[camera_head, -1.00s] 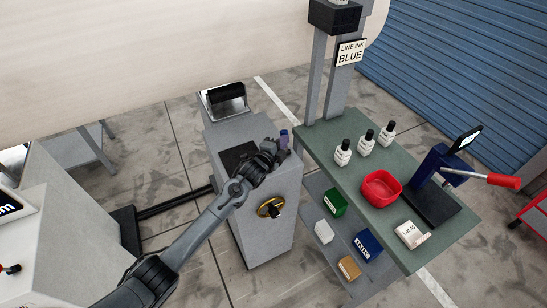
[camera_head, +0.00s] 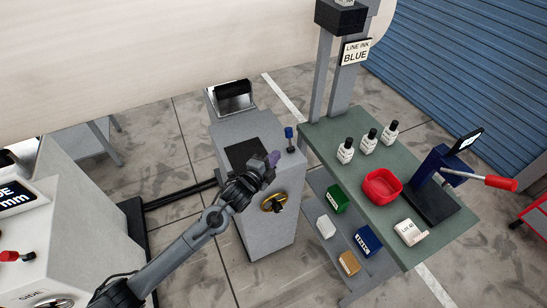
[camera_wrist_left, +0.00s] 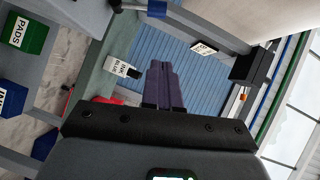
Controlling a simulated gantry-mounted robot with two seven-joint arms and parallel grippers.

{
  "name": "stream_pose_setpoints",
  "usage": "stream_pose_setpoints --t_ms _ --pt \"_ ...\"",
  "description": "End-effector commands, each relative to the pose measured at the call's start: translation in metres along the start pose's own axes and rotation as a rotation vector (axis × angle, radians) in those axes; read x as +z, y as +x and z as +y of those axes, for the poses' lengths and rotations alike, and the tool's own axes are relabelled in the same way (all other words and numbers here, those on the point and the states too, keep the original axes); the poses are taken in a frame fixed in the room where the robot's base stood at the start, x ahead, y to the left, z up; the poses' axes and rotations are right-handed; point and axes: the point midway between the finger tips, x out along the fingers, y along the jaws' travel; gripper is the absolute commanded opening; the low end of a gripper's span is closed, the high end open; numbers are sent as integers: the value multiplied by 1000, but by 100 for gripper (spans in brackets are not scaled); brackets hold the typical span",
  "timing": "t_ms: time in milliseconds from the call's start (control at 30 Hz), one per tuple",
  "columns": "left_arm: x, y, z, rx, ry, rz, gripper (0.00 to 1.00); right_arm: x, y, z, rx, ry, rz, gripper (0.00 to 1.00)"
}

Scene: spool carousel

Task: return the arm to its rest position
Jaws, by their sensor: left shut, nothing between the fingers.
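My left gripper (camera_head: 273,159) shows in the head view, its dark purple fingers over the top of the grey cabinet (camera_head: 268,205). In the left wrist view the two fingers (camera_wrist_left: 164,85) lie together with nothing between them. A blue-knobbed lever (camera_head: 289,133) stands upright on the cabinet, just beyond and right of the fingertips, and apart from them. My left arm reaches in from the lower left. My right gripper is not in view.
Right of the cabinet is a green-topped table (camera_head: 335,172) with several white bottles, a red bowl (camera_head: 382,186) and a blue press (camera_head: 441,170). Boxes sit on its lower shelf. A brass-coloured knob (camera_head: 273,203) is on the cabinet front. A large pale roll (camera_head: 150,60) hangs above.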

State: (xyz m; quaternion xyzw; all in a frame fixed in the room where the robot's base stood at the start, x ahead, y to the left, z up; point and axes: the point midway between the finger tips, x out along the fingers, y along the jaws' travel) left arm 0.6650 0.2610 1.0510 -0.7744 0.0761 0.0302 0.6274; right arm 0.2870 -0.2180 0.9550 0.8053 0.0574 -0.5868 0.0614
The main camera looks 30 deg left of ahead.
Motion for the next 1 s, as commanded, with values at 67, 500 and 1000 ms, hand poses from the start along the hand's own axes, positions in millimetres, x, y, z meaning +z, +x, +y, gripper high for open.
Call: stream_pose_setpoints --t_ms 67,500,1000 --pt "0 0 0 0 0 0 0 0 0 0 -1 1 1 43" --pt "1 -3 8 12 -1 -2 0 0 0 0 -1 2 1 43" --pt "-33 -165 180 390 -333 -116 0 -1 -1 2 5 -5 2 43"
